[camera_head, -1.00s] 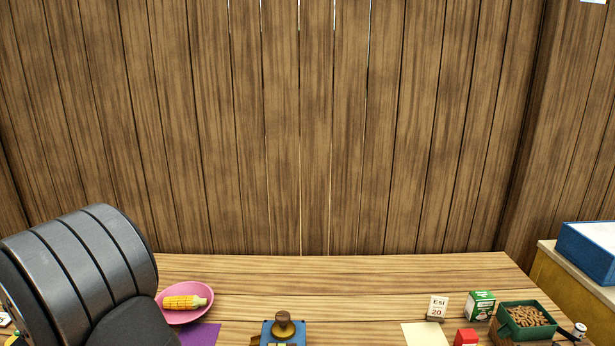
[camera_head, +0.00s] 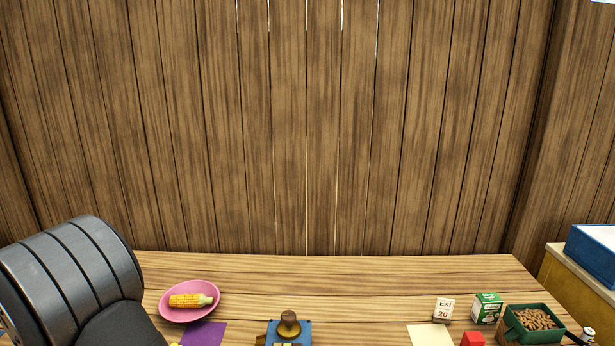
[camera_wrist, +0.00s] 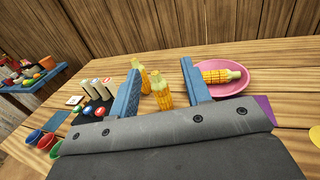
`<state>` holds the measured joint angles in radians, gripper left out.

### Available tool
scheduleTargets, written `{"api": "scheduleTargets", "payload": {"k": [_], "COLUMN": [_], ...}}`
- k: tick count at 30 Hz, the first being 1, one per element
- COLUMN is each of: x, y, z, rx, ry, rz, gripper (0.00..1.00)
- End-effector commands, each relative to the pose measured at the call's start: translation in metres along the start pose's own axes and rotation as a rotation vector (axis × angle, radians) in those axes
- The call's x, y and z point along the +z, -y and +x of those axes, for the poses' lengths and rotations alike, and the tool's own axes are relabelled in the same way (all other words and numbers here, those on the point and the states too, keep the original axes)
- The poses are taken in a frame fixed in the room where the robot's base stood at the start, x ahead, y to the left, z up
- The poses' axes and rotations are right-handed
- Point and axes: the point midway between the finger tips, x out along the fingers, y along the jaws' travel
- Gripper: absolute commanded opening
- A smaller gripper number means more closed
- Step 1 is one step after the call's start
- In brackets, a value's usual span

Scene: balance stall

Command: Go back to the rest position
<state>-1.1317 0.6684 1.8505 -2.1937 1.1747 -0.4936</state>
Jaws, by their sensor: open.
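My gripper (camera_wrist: 160,67) shows in the wrist view with its two blue fingers wide apart and nothing held between them. Two corn cobs stand or lean on the table beyond the fingers, one at the front (camera_wrist: 163,94) and one behind it (camera_wrist: 146,80), seen in the gap between the fingers. I cannot tell how far off they are. In the head view, my dark arm fills the lower left, and the gripper itself is out of that view.
A pink plate (camera_head: 172,313) holding a corn cob (camera_head: 190,300) lies beside a purple sheet (camera_head: 203,334). A blue device with a brown knob (camera_head: 289,324), price card (camera_head: 443,309), green box (camera_head: 487,307) and green tray (camera_head: 512,327) of brown pieces stand along the front. The table's back is clear.

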Motion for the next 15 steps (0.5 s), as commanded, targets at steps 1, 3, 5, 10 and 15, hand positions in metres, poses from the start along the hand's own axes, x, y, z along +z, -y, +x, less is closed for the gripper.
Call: {"api": "scheduleTargets", "payload": {"k": [1, 3, 5, 10, 15], "x": [0.005, 0.011, 0.017, 0.014, 0.007], "y": [0.008, 0.018, 0.028, 0.049, 0.068], "z": [0.002, 0.003, 0.004, 0.023, 0.039], "rx": [-0.003, -0.003, -0.004, -0.102, -0.208], "ry": [0.001, 0.000, 0.002, -0.047, -0.103], "rz": [0.001, 0.002, 0.001, 0.025, 0.057], "gripper": [0.44, 0.44, 0.44, 0.44, 0.44]}}
